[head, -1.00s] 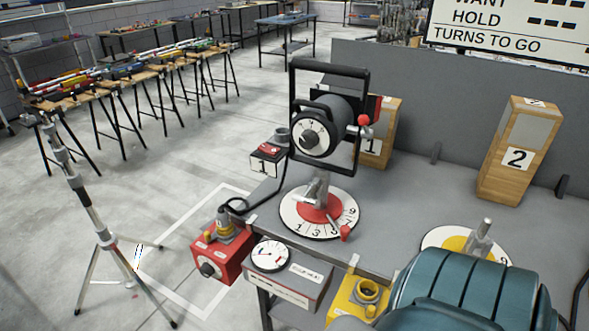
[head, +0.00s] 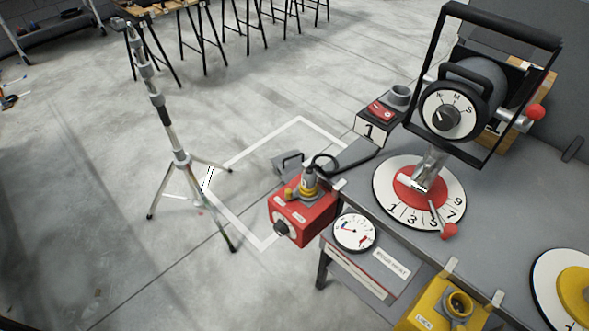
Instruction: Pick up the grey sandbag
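I cannot make out a grey sandbag for certain in the head view. A small dark grey shape with a handle-like loop (head: 287,162) shows just behind the red box, near the white floor outline. The red box and its plug hide part of it, so I cannot tell what it is. A silver light stand (head: 179,158) stands upright on the floor at left, its tripod legs spread. Neither of my grippers is in view.
The red box (head: 302,215) with a yellow plug sits at the left edge of the grey bench (head: 505,197). A black-framed lamp (head: 462,105) stands on a numbered dial. A white outline (head: 256,148) marks the floor.

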